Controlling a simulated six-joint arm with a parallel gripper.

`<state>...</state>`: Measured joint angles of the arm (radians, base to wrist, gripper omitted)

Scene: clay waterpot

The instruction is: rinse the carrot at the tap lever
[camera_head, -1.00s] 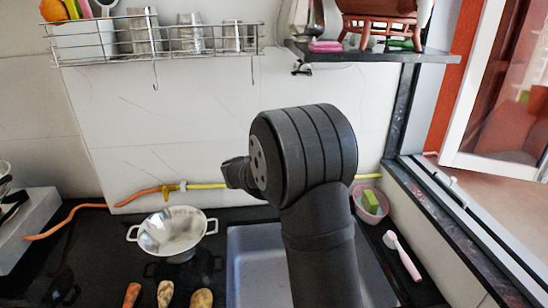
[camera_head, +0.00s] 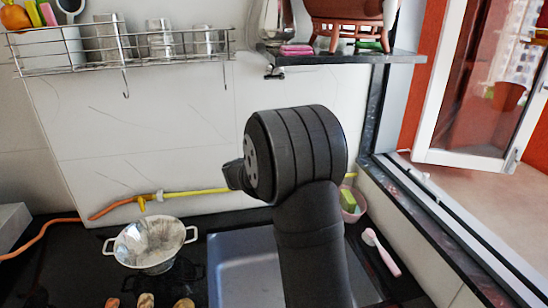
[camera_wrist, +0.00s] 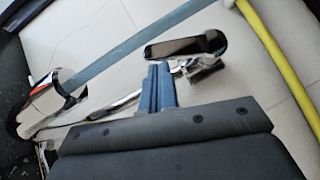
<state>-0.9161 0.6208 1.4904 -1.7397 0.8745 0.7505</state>
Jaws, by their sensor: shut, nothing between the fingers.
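My gripper (camera_wrist: 160,80) is in the lower middle of the wrist view, its blue-grey fingers together and empty. Just beyond the fingertips are shiny chrome tap parts: a long rounded piece (camera_wrist: 187,46) and a thin bar running to the left. A chrome cylinder (camera_wrist: 48,102) stands at the left. I cannot tell which piece is the lever, or whether the fingers touch any of it. In the head view my dark arm hides the gripper and the tap. The orange carrot (camera_head: 112,302) lies on the dark counter at the bottom edge, mostly cut off.
Two potato-like vegetables (camera_head: 146,300) lie right of the carrot, also cut off. A metal colander (camera_head: 150,243) stands behind them. The grey sink (camera_head: 240,268) looks empty where visible. A yellow hose (camera_wrist: 275,60) runs along the wall. A pink brush (camera_head: 381,252) lies right of the sink.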

